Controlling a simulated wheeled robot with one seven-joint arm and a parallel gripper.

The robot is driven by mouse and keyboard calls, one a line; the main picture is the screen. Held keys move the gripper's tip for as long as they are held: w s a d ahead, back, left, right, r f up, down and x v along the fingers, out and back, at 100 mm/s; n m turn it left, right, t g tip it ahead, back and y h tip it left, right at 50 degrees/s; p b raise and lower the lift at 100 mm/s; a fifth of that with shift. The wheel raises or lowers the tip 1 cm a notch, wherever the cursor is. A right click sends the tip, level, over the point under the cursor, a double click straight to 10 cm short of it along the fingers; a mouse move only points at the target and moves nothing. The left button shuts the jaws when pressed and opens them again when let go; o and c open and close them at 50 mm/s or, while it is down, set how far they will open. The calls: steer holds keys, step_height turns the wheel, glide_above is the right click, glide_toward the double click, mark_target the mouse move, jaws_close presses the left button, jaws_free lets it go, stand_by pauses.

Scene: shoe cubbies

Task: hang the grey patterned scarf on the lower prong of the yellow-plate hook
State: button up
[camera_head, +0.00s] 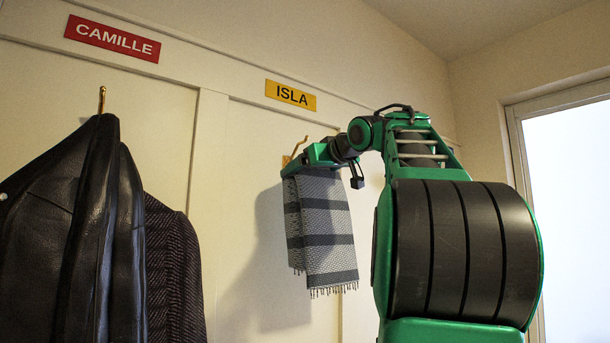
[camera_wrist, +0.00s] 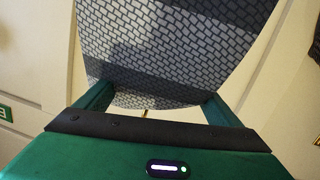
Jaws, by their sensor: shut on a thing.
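The grey patterned scarf (camera_head: 321,235) hangs folded from my gripper (camera_head: 300,163), with dark bands and a fringe at its lower end. My gripper is shut on the scarf's top, close to the wall under the yellow plate (camera_head: 290,95) reading ISLA. A brass hook (camera_head: 297,147) shows just above and behind the gripper; its lower prong is mostly hidden. In the wrist view the scarf (camera_wrist: 165,45) fills the space between the fingers (camera_wrist: 155,105). A small brass tip (camera_wrist: 145,113) shows just past its edge. I cannot tell whether scarf and hook touch.
A red plate (camera_head: 112,37) reading CAMILLE is at the left, above another brass hook (camera_head: 102,98). A black leather jacket (camera_head: 85,225) and a dark knitted garment (camera_head: 172,270) hang there. The wall panel between them and the scarf is clear. A bright door or window (camera_head: 575,200) is at the right.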

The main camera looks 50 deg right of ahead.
mark_target(311, 170)
steer(key=shift+a+f+x, duration=0.1)
steer(key=shift+a+x, duration=0.05)
steer(key=shift+x, duration=0.85)
steer(key=shift+a+f+x, duration=0.1)
steer(key=shift+x, duration=0.85)
steer(key=shift+a+f+x, duration=0.1)
steer(key=shift+a+x, duration=0.05)
steer(key=shift+x, duration=0.85)
steer(key=shift+w, duration=0.1)
steer(key=shift+c, duration=0.2)
steer(key=o, duration=1.3)
steer(key=shift+o, duration=0.2)
steer(key=v, duration=1)
steer(key=shift+s+a, duration=0.15)
steer(key=shift+s, duration=0.15)
